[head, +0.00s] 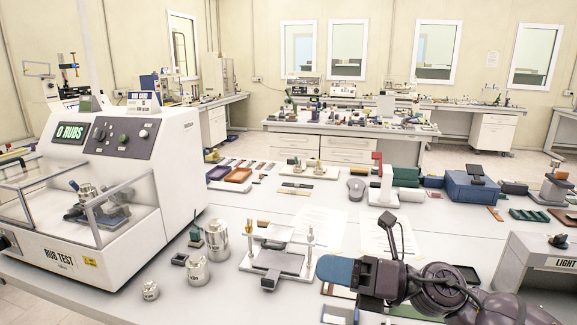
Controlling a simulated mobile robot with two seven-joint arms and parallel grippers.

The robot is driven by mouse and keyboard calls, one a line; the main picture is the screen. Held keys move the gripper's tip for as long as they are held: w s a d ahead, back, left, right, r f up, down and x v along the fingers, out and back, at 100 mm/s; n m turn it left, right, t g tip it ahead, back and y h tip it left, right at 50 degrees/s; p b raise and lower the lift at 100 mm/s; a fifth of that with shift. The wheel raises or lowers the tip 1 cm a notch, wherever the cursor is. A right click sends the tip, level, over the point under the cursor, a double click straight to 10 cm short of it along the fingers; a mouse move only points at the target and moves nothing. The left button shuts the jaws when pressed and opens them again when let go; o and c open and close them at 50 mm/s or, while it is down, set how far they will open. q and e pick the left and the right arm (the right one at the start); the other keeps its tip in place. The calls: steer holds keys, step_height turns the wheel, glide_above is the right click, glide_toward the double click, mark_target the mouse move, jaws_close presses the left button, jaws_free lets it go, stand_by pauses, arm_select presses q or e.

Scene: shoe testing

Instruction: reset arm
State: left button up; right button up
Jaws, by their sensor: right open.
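My right arm comes in from the lower right corner, low over the front of the white table (330,203). My right gripper (334,271) points left, with a blue pad at its tip. It is open, seen from the side, and nothing shows between its fingers. A metal fixture with a flat plate and two posts (279,262) stands just left of the fingertips. My left gripper and left arm are not in view.
A white rub tester (105,170) fills the left side. Metal weights (216,238) stand beside it. A grey light box (530,265) is at the right edge. A blue box (471,189), white stand (383,188) and papers lie behind the gripper.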

steer(key=s+d+f+m+t+h, duration=0.1)
steer(key=d+f+m+t+h, duration=0.4)
steer(key=m, duration=0.6)
steer(key=d+f+m+t+h, duration=0.35)
steer(key=d+m+h, duration=0.4)
steer(key=m, duration=0.45)
steer(key=s+d+f+m+t+h, duration=0.1)
steer(key=d+f+m+t+h, duration=0.5)
steer(key=m, duration=0.5)
steer(key=s+d+f+m+g, duration=0.1)
steer(key=s+f+m+g, duration=0.3)
steer(key=s, duration=0.3)
steer(key=s+d+f+m+g+h, duration=0.1)
steer(key=s+f+m+g, duration=0.1)
steer(key=s+f+g, duration=0.35)
steer(key=s+d+f+m+g, duration=0.1)
steer(key=s+f+m+g, duration=0.3)
steer(key=s, duration=0.5)
steer(key=w+f+n+t+b, duration=0.1)
steer(key=w+f+t+b, duration=0.2)
steer(key=f, duration=0.7)
steer(key=w+f+n+t+b, duration=0.1)
steer(key=w+f+t+b, duration=0.2)
steer(key=f+b, duration=0.4)
step_height(320, 180, down, 3)
steer(key=shift+w+a+f+t, duration=0.15)
steer(key=shift+w+a+t, duration=0.15)
steer(key=shift+w, duration=0.15)
steer(key=shift+y, duration=0.25)
